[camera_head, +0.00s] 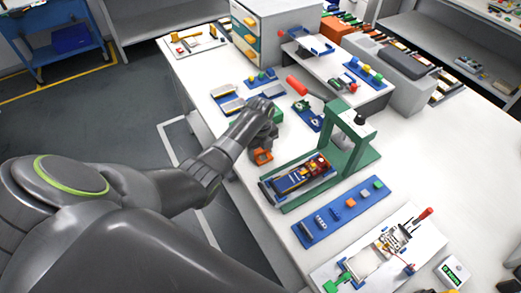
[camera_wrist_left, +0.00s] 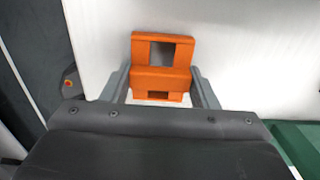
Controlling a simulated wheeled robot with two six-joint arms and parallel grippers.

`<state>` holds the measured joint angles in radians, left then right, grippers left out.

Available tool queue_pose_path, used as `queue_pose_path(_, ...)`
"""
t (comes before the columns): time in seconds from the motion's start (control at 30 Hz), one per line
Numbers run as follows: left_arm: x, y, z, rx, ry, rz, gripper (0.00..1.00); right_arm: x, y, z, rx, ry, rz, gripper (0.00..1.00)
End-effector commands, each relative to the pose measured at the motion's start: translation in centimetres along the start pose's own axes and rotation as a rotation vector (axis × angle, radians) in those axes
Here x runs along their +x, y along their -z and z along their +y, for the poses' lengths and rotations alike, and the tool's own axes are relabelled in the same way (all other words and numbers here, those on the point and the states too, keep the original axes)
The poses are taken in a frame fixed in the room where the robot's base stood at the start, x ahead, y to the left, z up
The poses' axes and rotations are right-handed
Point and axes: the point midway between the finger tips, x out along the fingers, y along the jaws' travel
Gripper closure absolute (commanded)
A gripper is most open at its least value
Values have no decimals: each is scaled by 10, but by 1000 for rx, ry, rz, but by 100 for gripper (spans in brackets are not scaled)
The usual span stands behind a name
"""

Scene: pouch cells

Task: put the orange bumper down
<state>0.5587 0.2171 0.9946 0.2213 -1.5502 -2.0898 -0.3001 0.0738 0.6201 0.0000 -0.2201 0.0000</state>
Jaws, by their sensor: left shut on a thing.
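The orange bumper (camera_wrist_left: 163,75) is an orange block with a square opening. In the left wrist view it sits between the two grey fingers of my left gripper (camera_wrist_left: 161,88), which is shut on it. In the head view the bumper (camera_head: 262,157) shows just below my left gripper (camera_head: 262,146), over or on the white table left of the green press. I cannot tell whether it touches the table. My right gripper is not in view.
The green press frame (camera_head: 358,150) stands to the right, with a colourful assembly (camera_head: 301,176) on its base. A blue strip (camera_head: 342,212) with small parts lies nearer the front. The white table (camera_head: 262,190) is bare just in front of the bumper; its left edge is close.

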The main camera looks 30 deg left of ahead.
Motion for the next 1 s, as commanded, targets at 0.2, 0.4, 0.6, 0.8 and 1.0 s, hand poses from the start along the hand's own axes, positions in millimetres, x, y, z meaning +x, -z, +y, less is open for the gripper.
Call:
queue_pose_path(0.2, 4, 0, 0, 0, 0, 1, 45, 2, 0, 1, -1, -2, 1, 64)
queue_pose_path(0.4, 3, 0, 0, 0, 0, 1, 24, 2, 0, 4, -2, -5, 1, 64)
queue_pose_path(0.6, 3, 0, 0, 0, 0, 1, 24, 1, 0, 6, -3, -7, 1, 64)
queue_pose_path(0.8, -9, -1, 0, 0, 1, -1, 24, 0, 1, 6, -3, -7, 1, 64)
queue_pose_path(1.0, -41, -1, -1, 1, 5, -2, 24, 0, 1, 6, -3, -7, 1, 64)
